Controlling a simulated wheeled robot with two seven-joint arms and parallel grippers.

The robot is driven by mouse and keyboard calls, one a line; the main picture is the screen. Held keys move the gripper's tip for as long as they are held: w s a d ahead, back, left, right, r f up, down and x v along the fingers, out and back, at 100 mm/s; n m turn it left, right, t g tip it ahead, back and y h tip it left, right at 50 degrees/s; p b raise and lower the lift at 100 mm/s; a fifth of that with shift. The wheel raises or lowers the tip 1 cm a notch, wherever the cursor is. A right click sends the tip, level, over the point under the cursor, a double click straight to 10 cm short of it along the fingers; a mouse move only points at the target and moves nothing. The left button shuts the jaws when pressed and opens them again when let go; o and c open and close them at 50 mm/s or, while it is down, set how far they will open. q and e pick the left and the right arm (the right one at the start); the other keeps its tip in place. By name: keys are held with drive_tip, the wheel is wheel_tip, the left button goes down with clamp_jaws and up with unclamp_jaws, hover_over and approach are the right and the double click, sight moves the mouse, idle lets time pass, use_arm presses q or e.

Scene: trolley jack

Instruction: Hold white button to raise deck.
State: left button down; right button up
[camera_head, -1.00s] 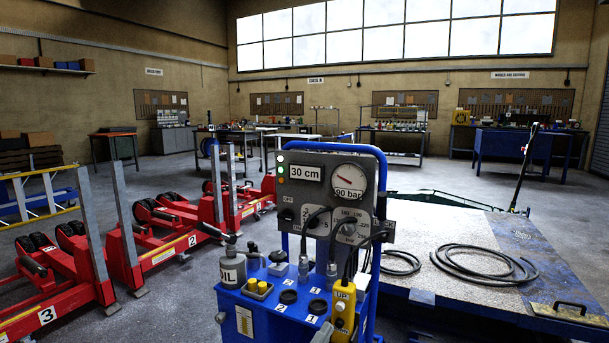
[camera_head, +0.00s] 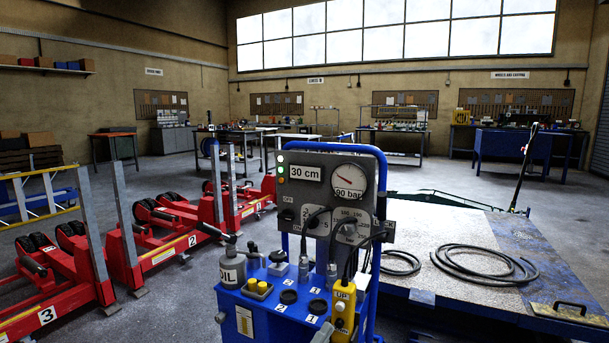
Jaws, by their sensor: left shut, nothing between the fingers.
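A yellow hand pendant (camera_head: 343,312) marked UP hangs at the front right of the blue control cart (camera_head: 262,304). A small pale button (camera_head: 340,307) sits below the UP label, with a darker one lower down. The grey panel (camera_head: 325,186) on the cart has a display (camera_head: 305,173) reading 30 cm and a round gauge (camera_head: 349,180) labelled 90 bar. The flat grey deck (camera_head: 450,245) with blue edges lies to the right, low over the floor. I cannot make out either gripper in the head view, and nothing is seen touching the pendant.
Red lifting units (camera_head: 150,245) with upright grey posts stand on the left. A grey oil can (camera_head: 232,268) stands on the cart. A black hose (camera_head: 485,264) lies coiled on the deck. Workbenches line the back wall. Open floor lies between them and the cart.

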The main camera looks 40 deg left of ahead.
sight(340, 307)
idle(0.8)
